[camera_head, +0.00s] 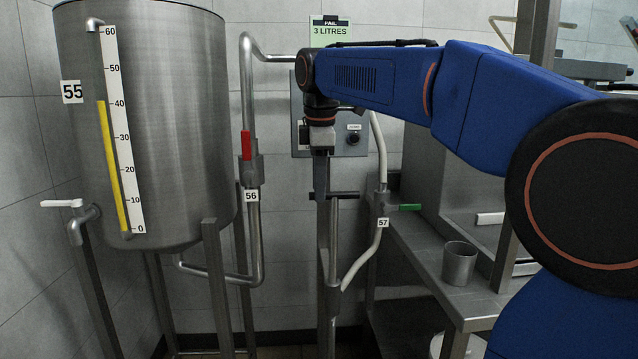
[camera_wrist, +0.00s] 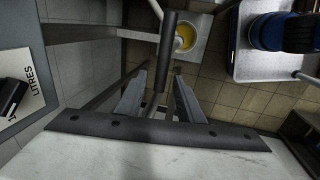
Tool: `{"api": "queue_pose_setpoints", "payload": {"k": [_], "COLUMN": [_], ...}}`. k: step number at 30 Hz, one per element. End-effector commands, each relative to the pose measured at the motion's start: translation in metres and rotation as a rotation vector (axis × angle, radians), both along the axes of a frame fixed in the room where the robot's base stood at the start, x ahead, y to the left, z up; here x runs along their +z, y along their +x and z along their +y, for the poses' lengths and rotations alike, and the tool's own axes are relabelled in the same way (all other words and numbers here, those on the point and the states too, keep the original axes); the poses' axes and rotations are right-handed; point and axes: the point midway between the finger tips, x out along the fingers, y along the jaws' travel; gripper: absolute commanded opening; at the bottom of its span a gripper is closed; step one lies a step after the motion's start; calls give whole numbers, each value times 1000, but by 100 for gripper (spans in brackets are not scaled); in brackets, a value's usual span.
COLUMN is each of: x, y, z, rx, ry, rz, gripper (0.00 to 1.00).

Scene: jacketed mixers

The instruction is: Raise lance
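The lance (camera_head: 333,240) is an upright metal pipe beside a grey post in the middle of the head view. A dark crossbar handle (camera_head: 345,195) sits near its top, and a pale hose joins it lower down. My gripper (camera_head: 321,160) hangs just above the handle, pointing down. Its fingers are hard to make out in the head view. In the wrist view my gripper (camera_wrist: 160,78) has its two fingers spread apart. The dark handle (camera_wrist: 169,45) lies lengthwise, its near end seen between the fingers. I see no contact, and the gap in depth is unclear.
A steel tank (camera_head: 180,130) with a level scale stands left. A red-handled valve (camera_head: 246,146) is on its pipe. A control box (camera_head: 352,148) is behind my gripper. A bucket (camera_wrist: 187,38) holds something yellow.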

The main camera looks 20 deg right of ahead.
Motion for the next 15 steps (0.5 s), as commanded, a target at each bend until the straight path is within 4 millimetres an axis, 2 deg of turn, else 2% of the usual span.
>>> {"api": "queue_pose_setpoints", "payload": {"k": [4,7,15], "x": [5,15,65], "y": [-1,-2,-12], "z": [0,1,4], "rx": [0,0,0], "ry": [0,0,1], "rz": [1,-1,-1], "gripper": [34,34,34]}}
